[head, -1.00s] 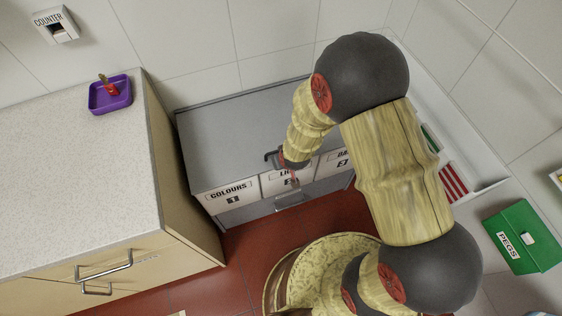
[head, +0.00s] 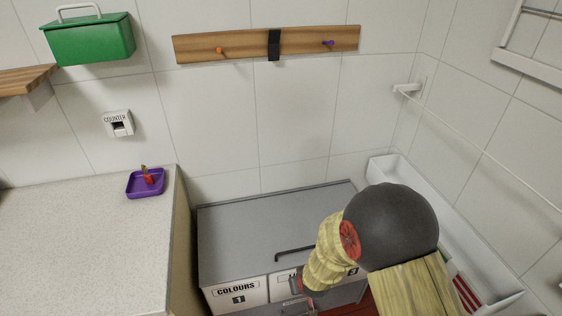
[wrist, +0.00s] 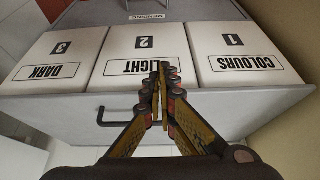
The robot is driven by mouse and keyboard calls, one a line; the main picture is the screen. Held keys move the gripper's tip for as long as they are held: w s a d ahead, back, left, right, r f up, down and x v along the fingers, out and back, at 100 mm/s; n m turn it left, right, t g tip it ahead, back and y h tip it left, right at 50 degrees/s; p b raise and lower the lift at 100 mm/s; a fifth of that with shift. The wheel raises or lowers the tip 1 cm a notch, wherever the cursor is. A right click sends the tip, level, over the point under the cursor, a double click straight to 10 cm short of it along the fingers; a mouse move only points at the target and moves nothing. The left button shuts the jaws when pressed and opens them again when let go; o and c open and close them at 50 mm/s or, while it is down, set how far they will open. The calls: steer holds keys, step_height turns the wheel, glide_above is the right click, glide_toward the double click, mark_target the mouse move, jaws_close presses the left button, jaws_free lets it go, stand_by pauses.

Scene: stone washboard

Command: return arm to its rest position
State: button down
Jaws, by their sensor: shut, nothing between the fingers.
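My gripper (wrist: 160,75) is shut and empty in the wrist view, its fingertips together in front of the middle bin, labelled LIGHT 2 (wrist: 140,55). In the head view my gripper (head: 297,284) is small at the end of my arm, in front of the grey cabinet (head: 270,225). The COLOURS 1 bin (head: 238,296) is to its left. In the wrist view the DARK 3 bin (wrist: 60,58) also shows. I cannot tell from these views whether the fingertips touch anything.
A speckled counter (head: 70,240) with a purple tray (head: 134,190) holding a small red item stands at the left. A white trough (head: 455,220) runs along the right wall. A wooden peg rail (head: 240,45) and a green box (head: 90,42) are on the wall.

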steer(key=s+d+f+g, duration=0.1)
steer(key=s+f+g, duration=0.15)
steer(key=s, duration=0.45)
steer(key=s+d+r+t, duration=0.1)
steer(key=s+d+r, duration=0.2)
steer(key=r, duration=1.1)
steer(key=s+d+r+m+t, duration=0.1)
steer(key=s+d+r, duration=0.2)
steer(key=r, duration=1.1)
steer(key=s+d+r+m+t+h, duration=0.1)
steer(key=s+d+r, duration=0.2)
steer(key=r, duration=1.2)
steer(key=s, duration=0.3)
steer(key=shift+s+d+p, duration=0.3)
steer(key=shift+s+p, duration=0.1)
